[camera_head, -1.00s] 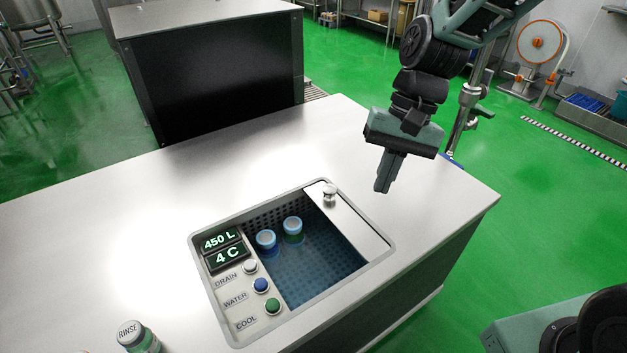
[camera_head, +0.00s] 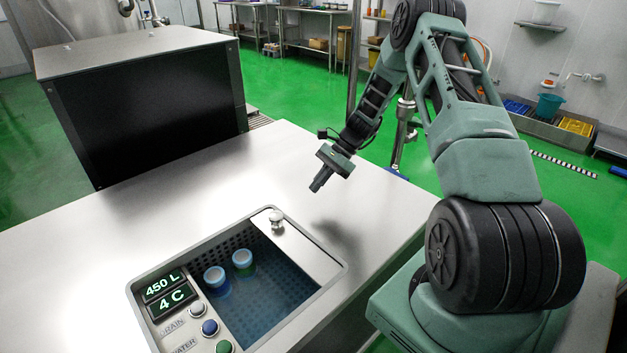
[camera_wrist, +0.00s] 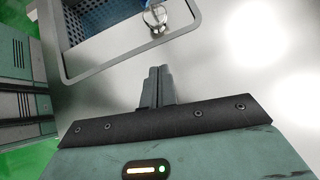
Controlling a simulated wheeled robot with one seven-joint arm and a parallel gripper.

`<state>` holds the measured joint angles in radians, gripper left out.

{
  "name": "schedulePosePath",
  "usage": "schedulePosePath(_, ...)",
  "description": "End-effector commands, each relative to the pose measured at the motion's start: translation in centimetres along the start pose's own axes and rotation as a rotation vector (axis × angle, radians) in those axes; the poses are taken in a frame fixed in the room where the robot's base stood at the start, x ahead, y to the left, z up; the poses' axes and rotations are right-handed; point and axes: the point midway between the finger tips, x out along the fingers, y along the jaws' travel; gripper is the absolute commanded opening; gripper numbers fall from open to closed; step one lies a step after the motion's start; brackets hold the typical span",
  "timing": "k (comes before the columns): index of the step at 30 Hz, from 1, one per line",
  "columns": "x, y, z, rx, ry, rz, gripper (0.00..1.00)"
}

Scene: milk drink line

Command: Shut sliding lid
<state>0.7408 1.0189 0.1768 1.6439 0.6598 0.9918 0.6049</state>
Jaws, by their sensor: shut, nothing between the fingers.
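The sliding lid (camera_head: 296,249) is a flat metal panel at the right end of the sunken basin in the counter. It covers only that end, and the rest of the basin is open. A round metal knob (camera_head: 277,219) stands near the lid's far end. In the wrist view the knob (camera_wrist: 156,17) is just beyond the fingertips, and the lid (camera_wrist: 120,45) lies beside it. My gripper (camera_head: 317,187) is shut and empty, above the counter and up and right of the knob, apart from it. It also shows in the wrist view (camera_wrist: 158,70).
Two blue-rimmed cups (camera_head: 217,280) (camera_head: 243,262) stand in the basin's liquid. A panel with displays (camera_head: 167,292) and several buttons (camera_head: 209,327) borders the basin's left side. A black-sided machine (camera_head: 150,110) stands behind. The counter (camera_head: 110,250) left of the basin is clear.

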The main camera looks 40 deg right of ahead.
Motion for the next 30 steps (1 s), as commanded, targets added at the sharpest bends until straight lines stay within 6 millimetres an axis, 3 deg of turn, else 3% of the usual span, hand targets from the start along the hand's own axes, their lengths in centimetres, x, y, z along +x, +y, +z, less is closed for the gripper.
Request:
schedulePosePath(9, 6.6, 0.1, 0.2, 0.000, -0.003, 0.004, 0.00)
schedulePosePath(18, 8.8, 0.1, 2.7, -0.003, 0.000, 0.002, 0.00)
schedulePosePath(30, 9.1, 0.1, 2.9, -0.003, 0.001, 0.001, 0.00)
